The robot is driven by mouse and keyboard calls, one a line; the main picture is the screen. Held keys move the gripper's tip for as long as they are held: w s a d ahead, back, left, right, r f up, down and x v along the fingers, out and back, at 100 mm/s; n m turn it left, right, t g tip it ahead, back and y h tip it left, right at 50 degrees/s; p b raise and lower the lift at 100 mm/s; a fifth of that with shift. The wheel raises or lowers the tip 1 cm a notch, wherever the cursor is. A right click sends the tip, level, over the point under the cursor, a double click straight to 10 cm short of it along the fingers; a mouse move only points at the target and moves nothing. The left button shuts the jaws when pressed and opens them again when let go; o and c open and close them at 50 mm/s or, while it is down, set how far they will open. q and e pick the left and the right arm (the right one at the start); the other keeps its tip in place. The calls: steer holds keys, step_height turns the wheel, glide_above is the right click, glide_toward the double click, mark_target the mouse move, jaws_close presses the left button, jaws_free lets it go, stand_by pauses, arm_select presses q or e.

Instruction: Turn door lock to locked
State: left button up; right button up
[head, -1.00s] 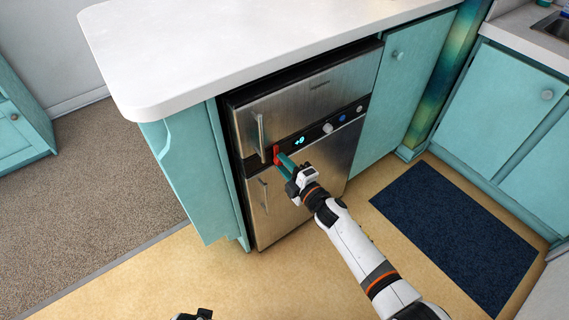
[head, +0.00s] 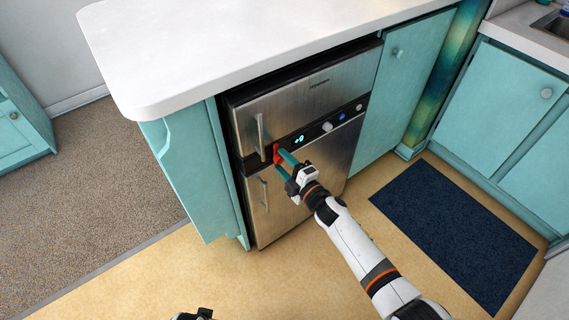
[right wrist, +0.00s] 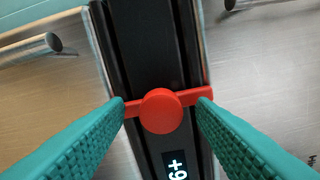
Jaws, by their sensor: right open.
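The door lock is a red round knob with a crossbar (right wrist: 161,111) on the black strip of the fridge front. In the head view the lock (head: 276,154) sits at the strip's left end, left of the lit display. Its crossbar lies across the strip's length, about upright on the fridge. My right gripper (head: 284,161) is open at the lock. In the right wrist view its teal fingers (right wrist: 161,118) lie on either side of the knob, near the bar's two ends; contact cannot be told. Part of my left gripper (head: 195,314) shows at the bottom edge, its jaws unclear.
The steel fridge (head: 305,100) has handles (head: 259,136) close to the lock. A white countertop (head: 250,40) overhangs above it. Teal cabinets (head: 405,85) flank the fridge. A dark blue mat (head: 455,235) lies on the floor at right. Floor in front is clear.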

steer(key=shift+s+d, duration=0.1)
arm_select(q)
steer(key=s+f+p, duration=0.1)
steer(key=s+f, duration=0.2)
steer(key=f, duration=0.1)
steer(key=shift+s+a+f+p, duration=0.25)
steer(key=shift+s+f+p, duration=0.1)
steer(key=shift+s+p, duration=0.05)
arm_select(e)
steer(key=v, duration=1.1)
steer(key=shift+s+d, duration=0.2)
steer(key=shift+s, duration=0.1)
